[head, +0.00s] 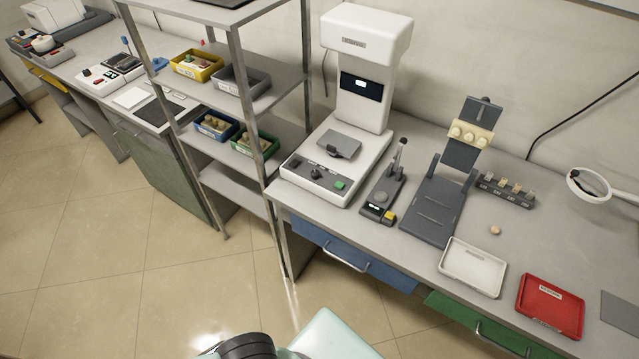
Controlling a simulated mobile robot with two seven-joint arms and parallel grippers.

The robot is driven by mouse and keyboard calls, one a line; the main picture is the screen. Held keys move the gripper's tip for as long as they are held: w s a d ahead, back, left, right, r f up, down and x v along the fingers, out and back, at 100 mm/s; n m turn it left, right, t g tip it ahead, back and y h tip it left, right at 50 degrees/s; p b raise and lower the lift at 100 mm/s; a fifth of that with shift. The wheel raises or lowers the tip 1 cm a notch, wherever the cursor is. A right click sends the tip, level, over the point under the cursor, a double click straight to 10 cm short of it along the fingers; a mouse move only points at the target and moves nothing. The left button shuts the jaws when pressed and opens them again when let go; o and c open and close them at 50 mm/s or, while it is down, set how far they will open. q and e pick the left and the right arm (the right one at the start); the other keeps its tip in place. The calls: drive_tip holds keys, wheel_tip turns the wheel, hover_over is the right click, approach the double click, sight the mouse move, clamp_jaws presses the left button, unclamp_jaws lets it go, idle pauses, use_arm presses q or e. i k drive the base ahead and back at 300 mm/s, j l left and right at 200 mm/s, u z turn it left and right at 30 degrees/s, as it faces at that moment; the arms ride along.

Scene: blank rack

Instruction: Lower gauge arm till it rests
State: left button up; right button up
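A small dark gauge (367,207) stands on the right-hand bench, between a white machine and a dark grey stand. It has a small lit display and a yellow button (389,217) at its front, and a round grey pad in its middle. Its gauge arm (399,157) is at the back and points up, clear of the pad. I cannot tell whether anything lies on the pad. Neither of my grippers is in view; only parts of my own body show at the bottom edge.
The white machine (364,105) stands close left of the gauge. The grey stand (432,212), a small slotted rack (506,192), a tan round piece (495,230), a white tray (472,268) and a red tray (550,306) are to the right. A metal shelf post (247,110) rises at left.

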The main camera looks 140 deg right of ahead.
sight(402, 141)
drive_tip(key=z, duration=5.15)
drive_tip(key=j+u, duration=0.3)
drive_tip(key=j, duration=0.15)
